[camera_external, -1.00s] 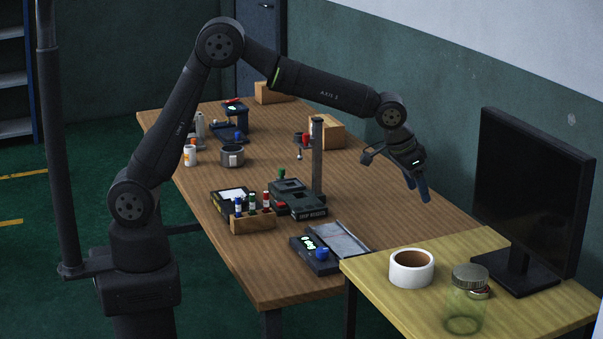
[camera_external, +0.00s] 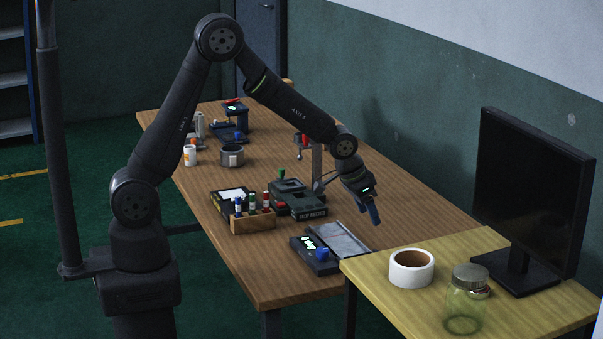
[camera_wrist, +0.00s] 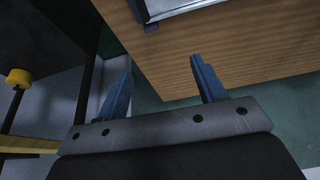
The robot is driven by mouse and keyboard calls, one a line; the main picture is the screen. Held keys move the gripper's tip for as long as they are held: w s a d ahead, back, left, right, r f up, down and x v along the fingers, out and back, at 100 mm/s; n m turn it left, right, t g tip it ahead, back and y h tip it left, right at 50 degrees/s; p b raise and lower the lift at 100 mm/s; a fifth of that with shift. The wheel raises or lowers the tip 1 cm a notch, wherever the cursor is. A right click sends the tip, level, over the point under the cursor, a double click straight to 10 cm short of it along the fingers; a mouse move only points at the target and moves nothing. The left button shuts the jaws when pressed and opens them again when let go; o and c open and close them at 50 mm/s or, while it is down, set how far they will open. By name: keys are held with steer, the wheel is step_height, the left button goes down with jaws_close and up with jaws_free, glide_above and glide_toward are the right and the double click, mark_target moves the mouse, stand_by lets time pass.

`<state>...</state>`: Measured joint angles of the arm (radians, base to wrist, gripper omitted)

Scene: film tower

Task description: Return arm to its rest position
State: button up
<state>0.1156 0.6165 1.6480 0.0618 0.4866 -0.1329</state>
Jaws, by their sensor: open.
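My gripper (camera_external: 372,212) hangs from the bent arm above the right side of the wooden table, fingers pointing down. In the wrist view its two blue fingers (camera_wrist: 162,82) are spread apart with nothing between them. The table edge and green floor show beyond the fingertips. The gripper is above and to the right of a grey tray-like panel (camera_external: 341,240), apart from it as far as I can tell.
A black device with a blue knob (camera_external: 316,254) and a wooden rack of small bottles (camera_external: 253,222) stand on the table (camera_external: 270,280). A white roll (camera_external: 411,268), glass jar (camera_external: 465,302) and monitor (camera_external: 530,195) stand on the yellow table at right.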

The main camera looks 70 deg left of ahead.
steer(key=shift+n, duration=0.3)
steer(key=a+f, duration=0.1)
steer(key=a, duration=0.1)
steer(key=s+a+f, duration=0.1)
steer(key=a, duration=0.1)
steer(key=s+a+f, duration=0.1)
steer(key=a, duration=0.1)
steer(key=shift+s+f, duration=0.2)
steer(key=shift+s, duration=0.05)
steer(key=shift+w+a, duration=0.2)
steer(key=shift+a, duration=0.5)
steer(key=shift+o, duration=0.3)
